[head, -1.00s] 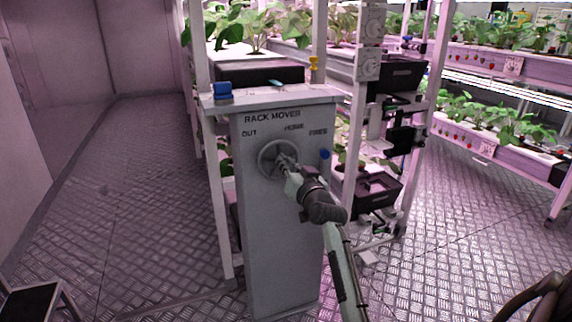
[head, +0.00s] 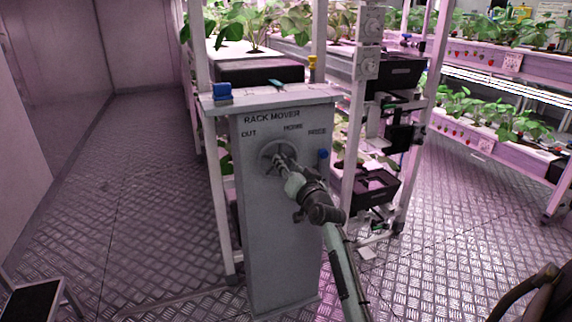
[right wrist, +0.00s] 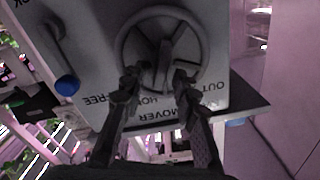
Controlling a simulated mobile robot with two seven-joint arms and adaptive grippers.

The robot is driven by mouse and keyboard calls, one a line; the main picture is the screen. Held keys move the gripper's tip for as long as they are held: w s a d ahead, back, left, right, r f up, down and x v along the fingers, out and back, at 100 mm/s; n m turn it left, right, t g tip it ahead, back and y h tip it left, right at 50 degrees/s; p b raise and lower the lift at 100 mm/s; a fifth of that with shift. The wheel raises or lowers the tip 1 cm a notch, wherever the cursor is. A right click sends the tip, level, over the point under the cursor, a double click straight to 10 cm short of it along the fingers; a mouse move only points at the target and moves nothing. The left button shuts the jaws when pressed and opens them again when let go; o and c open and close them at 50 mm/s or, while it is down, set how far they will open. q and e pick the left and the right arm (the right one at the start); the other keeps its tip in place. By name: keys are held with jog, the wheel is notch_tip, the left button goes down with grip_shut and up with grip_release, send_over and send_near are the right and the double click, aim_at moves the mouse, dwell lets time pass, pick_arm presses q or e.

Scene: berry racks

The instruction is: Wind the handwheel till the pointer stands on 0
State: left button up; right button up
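The grey handwheel (head: 266,150) is on the front of a grey cabinet (head: 275,230) lettered RACK MOVER, with OUT, HOME and FREE marks. My right gripper (head: 281,160) reaches the wheel. In the right wrist view the handwheel (right wrist: 203,40) shows as a ring with spokes. There the fingers of my right gripper (right wrist: 158,82) stand apart, overlapping the near rim, with part of the wheel between the tips. I cannot tell whether they touch it. I cannot make out a pointer or a 0. My left gripper is not in view.
A blue-knobbed lever (right wrist: 67,85) is beside the wheel. A blue item (head: 222,91) sits on the cabinet top. Planted racks (head: 480,135) stand behind and to the right. The patterned floor (head: 120,200) at left is mostly clear, with a dark step (head: 35,300) at lower left.

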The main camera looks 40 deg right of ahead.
jog(key=v, duration=1.2)
jog(key=shift+a, duration=0.1)
